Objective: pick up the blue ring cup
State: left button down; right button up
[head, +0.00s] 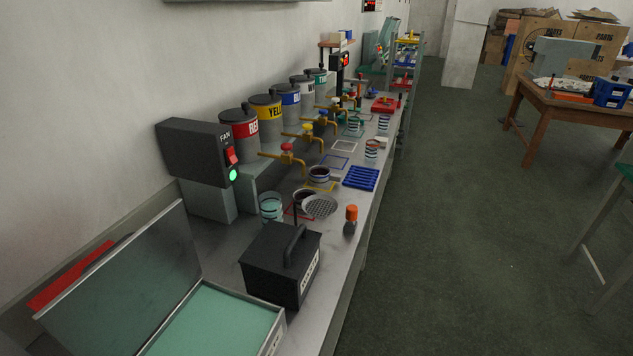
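Several small cups stand along the bench, and I cannot tell for certain which is the blue ring cup. A pale cup with dark blue bands (383,124) stands near the far front edge. A banded cup with a reddish part (371,151) stands nearer. A low grey-blue cup with dark contents (319,175) sits at the yellow square outline. Neither gripper is in view.
Ink tanks (239,131) with protruding taps (287,153) line the wall. A blue slotted rack (361,178), an orange-capped bottle (351,218), a black handled box (281,262) and an open case (220,325) occupy the bench (333,248). Open floor (450,220) lies to the right.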

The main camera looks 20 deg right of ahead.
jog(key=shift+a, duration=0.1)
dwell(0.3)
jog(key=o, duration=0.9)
